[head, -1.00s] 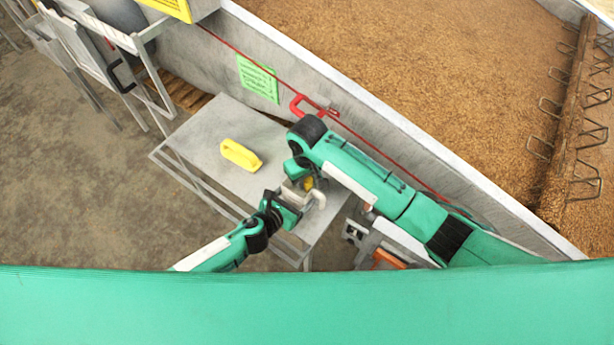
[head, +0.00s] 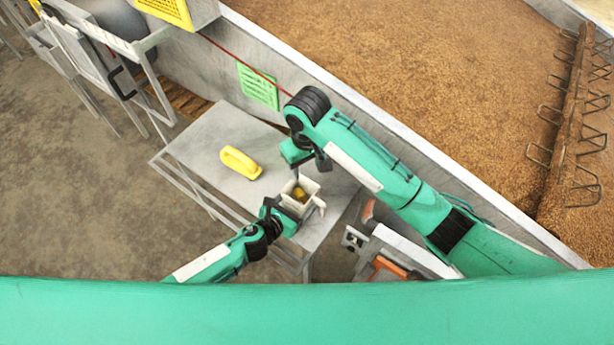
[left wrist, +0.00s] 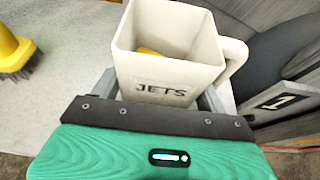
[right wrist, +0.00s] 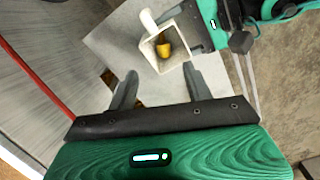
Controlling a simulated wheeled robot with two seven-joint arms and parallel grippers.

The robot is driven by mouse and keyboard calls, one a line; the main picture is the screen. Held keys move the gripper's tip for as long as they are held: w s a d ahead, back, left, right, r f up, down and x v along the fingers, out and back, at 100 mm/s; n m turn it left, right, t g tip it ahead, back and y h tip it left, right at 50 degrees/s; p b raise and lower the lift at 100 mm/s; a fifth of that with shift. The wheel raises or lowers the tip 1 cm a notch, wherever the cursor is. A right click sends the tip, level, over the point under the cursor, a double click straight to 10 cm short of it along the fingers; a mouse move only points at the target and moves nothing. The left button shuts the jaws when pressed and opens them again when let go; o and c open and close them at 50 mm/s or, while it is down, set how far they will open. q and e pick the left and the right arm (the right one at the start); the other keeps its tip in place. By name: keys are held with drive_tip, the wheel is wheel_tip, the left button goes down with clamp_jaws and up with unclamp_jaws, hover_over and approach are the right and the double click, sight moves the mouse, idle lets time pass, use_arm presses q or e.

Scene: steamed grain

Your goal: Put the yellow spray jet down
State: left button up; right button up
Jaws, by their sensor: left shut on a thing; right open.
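My left gripper (head: 284,211) is shut on the white jug (left wrist: 165,85) marked JETS, and holds it open side up at the near right part of the grey table (head: 200,140). The yellow spray jet (right wrist: 163,48) lies inside the jug. It also shows in the head view (head: 299,193), and only a small part shows in the left wrist view (left wrist: 150,52). My right gripper (right wrist: 159,84) is open and empty, above and apart from the jug. Its fingers are partly hidden in the head view.
A yellow-handled brush (head: 240,162) lies on the table left of the jug. The grey wall of the grain trough (head: 370,130) runs along the table's far side. A grey unit with an orange part (head: 385,268) stands at the right.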

drive_tip(key=shift+r, duration=1.6)
